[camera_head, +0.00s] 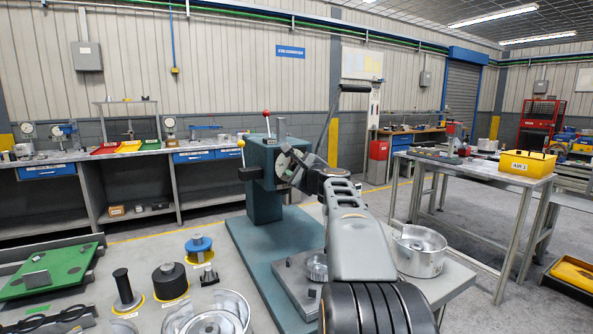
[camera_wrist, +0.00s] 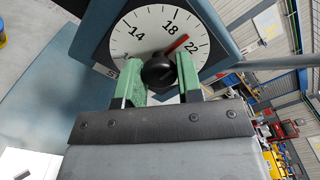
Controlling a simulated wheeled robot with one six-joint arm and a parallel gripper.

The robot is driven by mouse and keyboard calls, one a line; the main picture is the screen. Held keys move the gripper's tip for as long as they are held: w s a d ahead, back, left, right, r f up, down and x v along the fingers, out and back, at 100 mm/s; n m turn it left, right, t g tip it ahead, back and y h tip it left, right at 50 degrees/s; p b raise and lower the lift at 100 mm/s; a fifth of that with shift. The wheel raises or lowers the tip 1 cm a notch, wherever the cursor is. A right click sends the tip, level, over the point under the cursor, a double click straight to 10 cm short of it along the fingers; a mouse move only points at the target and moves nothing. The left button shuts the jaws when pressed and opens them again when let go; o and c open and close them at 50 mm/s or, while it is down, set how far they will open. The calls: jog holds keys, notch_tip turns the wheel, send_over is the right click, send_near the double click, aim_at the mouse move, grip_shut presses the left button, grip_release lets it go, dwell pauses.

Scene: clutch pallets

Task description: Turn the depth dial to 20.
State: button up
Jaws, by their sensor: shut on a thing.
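The depth dial (camera_wrist: 148,30) is a white round face with black numbers, 14, 18 and 22 readable, in the wrist view. A black knob (camera_wrist: 158,73) sits at its middle. A red pointer (camera_wrist: 178,43) reaches up and right from the knob, its tip between 18 and 22, about midway. My gripper (camera_wrist: 159,66) has green fingers on both sides of the knob and is shut on it. In the head view, the dial is on the dark teal press (camera_head: 262,190), partly hidden by my wrist and arm.
A silver round housing (camera_head: 419,250) stands right of my arm. Black cylindrical parts (camera_head: 170,281) and a green board (camera_head: 45,270) lie at the left. A long lever (camera_head: 327,120) rises beside the press head. A yellow bin (camera_head: 527,164) stands on the right table.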

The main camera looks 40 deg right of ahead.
jog(key=o, duration=0.9)
jog(key=s, duration=0.4)
jog(key=s+a+b, duration=0.1)
jog(key=s, duration=0.8)
jog(key=shift+s+a, duration=0.35)
jog(key=shift+a, duration=0.05)
